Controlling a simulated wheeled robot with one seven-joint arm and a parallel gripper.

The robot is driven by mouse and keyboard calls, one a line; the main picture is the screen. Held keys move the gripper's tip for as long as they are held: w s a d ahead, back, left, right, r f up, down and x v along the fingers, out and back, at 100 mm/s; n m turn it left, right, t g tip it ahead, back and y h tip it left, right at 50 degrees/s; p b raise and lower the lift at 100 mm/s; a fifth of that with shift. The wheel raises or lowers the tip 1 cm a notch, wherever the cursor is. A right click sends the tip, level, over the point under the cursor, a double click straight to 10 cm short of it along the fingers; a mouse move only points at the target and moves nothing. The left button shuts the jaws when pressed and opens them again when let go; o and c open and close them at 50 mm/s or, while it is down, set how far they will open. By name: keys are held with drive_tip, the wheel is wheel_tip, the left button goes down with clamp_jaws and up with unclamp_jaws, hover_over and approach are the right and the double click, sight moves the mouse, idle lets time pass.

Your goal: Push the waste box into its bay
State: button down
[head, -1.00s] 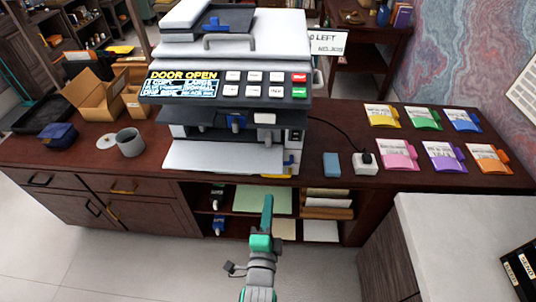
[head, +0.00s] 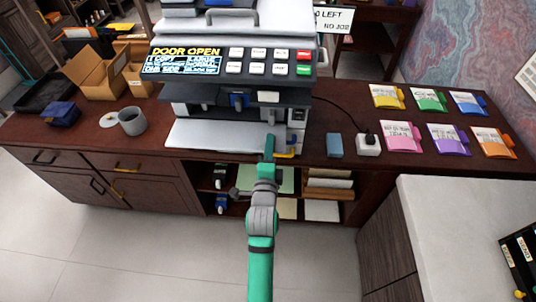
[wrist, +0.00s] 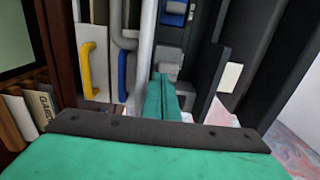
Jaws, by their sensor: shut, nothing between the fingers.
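The copier (head: 232,107) stands on the desk with its front open, and its panel reads DOOR OPEN. A pale part with a yellow handle, likely the waste box (wrist: 95,103), is low in the copier's front right; its yellow handle shows in the head view (head: 285,154). I cannot tell how far it sits in its bay. My gripper (head: 269,141) is shut and empty, just left of the yellow handle in the head view. In the wrist view my shut fingers (wrist: 162,92) point into the copier, beside a blue handle (wrist: 122,70); contact is unclear.
The lowered pale door (head: 215,135) lies in front of the copier. A blue block (head: 334,145) and a white socket box (head: 368,145) with a cable are to the right. A shelf with paper (head: 322,210) is below. A pale counter (head: 450,225) stands at right front.

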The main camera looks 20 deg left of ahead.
sight(272, 125)
drive_tip(key=shift+x, duration=2.15)
drive_tip(key=shift+w, duration=0.1)
